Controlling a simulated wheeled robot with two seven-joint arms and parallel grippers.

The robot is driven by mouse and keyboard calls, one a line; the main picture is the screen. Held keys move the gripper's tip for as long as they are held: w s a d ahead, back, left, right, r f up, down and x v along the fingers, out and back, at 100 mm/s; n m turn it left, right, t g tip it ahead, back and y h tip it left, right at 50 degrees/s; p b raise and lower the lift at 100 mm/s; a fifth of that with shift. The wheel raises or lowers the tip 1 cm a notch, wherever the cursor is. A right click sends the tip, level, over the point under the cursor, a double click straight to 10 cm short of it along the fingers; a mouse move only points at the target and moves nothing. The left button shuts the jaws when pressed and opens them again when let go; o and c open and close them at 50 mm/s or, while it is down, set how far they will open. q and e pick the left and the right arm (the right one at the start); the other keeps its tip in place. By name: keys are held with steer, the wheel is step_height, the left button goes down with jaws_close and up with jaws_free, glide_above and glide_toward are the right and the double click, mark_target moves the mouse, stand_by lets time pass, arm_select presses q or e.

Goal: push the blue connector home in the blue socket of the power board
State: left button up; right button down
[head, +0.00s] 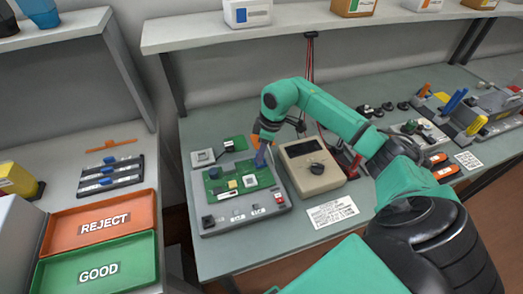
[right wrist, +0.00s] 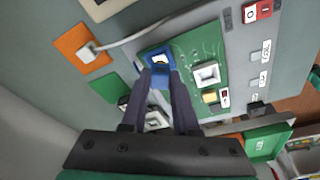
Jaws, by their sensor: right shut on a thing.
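The green power board (head: 238,185) lies on a grey test fixture (head: 222,223) on the bench; it also shows in the right wrist view (right wrist: 215,45). My right gripper (head: 261,150) points down at the board's far edge. In the right wrist view its two dark fingers (right wrist: 160,79) are shut on the blue connector (right wrist: 160,75). The blue socket (right wrist: 158,57), with a pale inside, is at the board's edge, right at the fingertips. The connector is at or against it; I cannot tell how deep it sits. My left gripper is not in view.
A beige meter (head: 313,172) with a dark knob stands right of the fixture. A small orange board (right wrist: 72,44) with a white plug and pale cable lies near the fingers. Orange REJECT (head: 82,222) and green GOOD trays (head: 76,281) are at left. The bench front is clear.

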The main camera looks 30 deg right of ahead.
steer(key=shift+f+b, duration=0.45)
steer(key=shift+f, duration=0.4)
stand_by(0.6)
steer(key=c, duration=0.6)
jaws_free()
steer(key=shift+r, duration=0.1)
step_height(320, 180, up, 14)
steer(key=s+d+b, duration=0.2)
steer(key=shift+r, duration=0.1)
